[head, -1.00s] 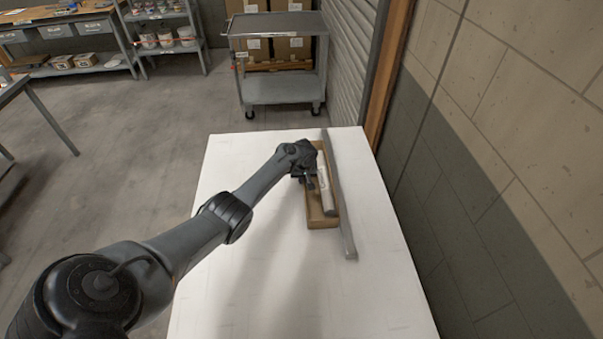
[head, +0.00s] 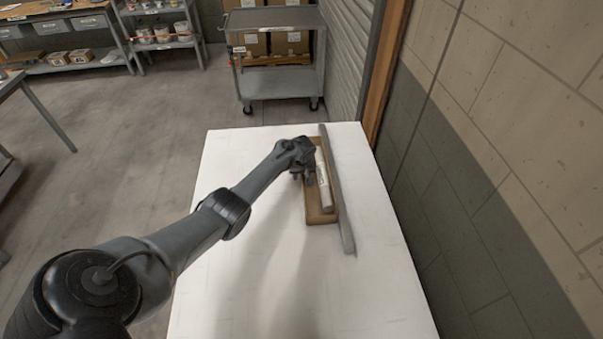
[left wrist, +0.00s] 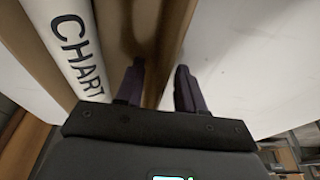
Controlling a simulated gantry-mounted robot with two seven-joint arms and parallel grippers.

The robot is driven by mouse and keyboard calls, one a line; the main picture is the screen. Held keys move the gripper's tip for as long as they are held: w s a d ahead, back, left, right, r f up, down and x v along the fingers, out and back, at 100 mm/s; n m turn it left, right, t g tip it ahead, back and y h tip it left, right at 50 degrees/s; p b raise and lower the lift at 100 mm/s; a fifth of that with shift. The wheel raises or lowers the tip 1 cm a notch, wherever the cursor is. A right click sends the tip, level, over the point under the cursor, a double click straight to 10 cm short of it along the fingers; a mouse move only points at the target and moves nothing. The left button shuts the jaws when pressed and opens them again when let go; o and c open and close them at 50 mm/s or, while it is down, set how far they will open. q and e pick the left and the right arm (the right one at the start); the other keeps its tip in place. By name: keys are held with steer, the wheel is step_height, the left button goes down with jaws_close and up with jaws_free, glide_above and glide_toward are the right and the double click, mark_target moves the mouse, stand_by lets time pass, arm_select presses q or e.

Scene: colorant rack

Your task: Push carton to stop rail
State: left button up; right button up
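The carton (head: 318,218) is a long, open, brown tray on the white table, lying alongside the grey stop rail (head: 346,230) on its right. The two are very close; I cannot tell whether they touch along their length. A white tube (head: 325,190) marked "CHART" lies in the carton; it also shows in the left wrist view (left wrist: 72,40). My left gripper (head: 302,179) is at the carton's left side. In the left wrist view its fingers (left wrist: 160,88) are apart, with a brown carton wall between them. My right gripper is not in view.
The white table (head: 265,270) is clear to the left and in front of the carton. A brick wall (head: 500,170) runs along the right. A grey cart (head: 277,60) stands beyond the table's far edge.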

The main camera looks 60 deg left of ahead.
arm_select(q)
steer(key=p+v, duration=0.4)
steer(key=v, duration=0.5)
steer(key=shift+d+r, duration=0.1)
steer(key=shift+r, duration=0.3)
steer(key=shift+s+d+r, duration=0.1)
steer(key=shift+r, duration=0.35)
